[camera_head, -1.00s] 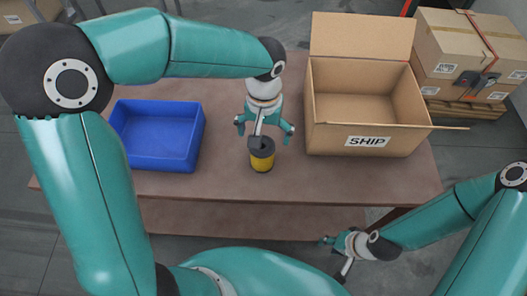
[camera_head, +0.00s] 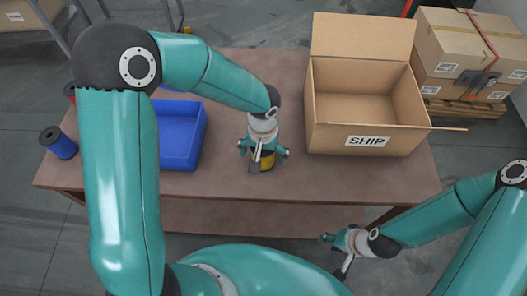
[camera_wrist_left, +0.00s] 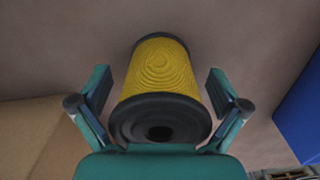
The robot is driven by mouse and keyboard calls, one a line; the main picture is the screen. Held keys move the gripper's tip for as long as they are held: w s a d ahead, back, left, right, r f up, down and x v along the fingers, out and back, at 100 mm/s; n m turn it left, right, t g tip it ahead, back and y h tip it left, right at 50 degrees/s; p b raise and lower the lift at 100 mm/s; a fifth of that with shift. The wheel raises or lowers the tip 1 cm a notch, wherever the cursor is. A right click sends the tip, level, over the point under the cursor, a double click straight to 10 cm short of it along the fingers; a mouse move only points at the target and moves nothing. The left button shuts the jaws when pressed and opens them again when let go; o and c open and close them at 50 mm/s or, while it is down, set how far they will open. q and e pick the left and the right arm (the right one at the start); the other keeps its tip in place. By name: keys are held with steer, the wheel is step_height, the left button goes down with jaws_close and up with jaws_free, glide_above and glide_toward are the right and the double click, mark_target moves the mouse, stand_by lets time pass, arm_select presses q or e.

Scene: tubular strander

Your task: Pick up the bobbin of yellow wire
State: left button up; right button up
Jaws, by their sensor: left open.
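The bobbin of yellow wire (camera_head: 262,161) stands on the brown table, partly hidden under my left gripper in the head view. In the left wrist view the yellow bobbin (camera_wrist_left: 160,75) shows its black flange with a dark hole toward the camera. My left gripper (camera_head: 264,155) is open, with one finger on each side of the bobbin; a gap shows between fingers and bobbin in the wrist view (camera_wrist_left: 160,105). My right gripper (camera_head: 335,240) is low, in front of the table's front edge, away from the bobbin; its fingers are too small to judge.
A blue bin (camera_head: 183,135) stands left of the bobbin. An open cardboard box marked SHIP (camera_head: 367,142) stands to the right. A blue bobbin (camera_head: 58,143) sits at the table's left end, with a red one (camera_head: 70,90) behind it. The table front (camera_head: 330,185) is clear.

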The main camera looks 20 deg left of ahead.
arm_select(q)
steer(key=shift+s, duration=0.15)
steer(key=c, duration=1.3)
steer(key=shift+r, duration=0.45)
steer(key=c, duration=0.4)
step_height(320, 180, up, 19)
steer(key=shift+r, duration=0.1)
steer(key=shift+c, duration=0.7)
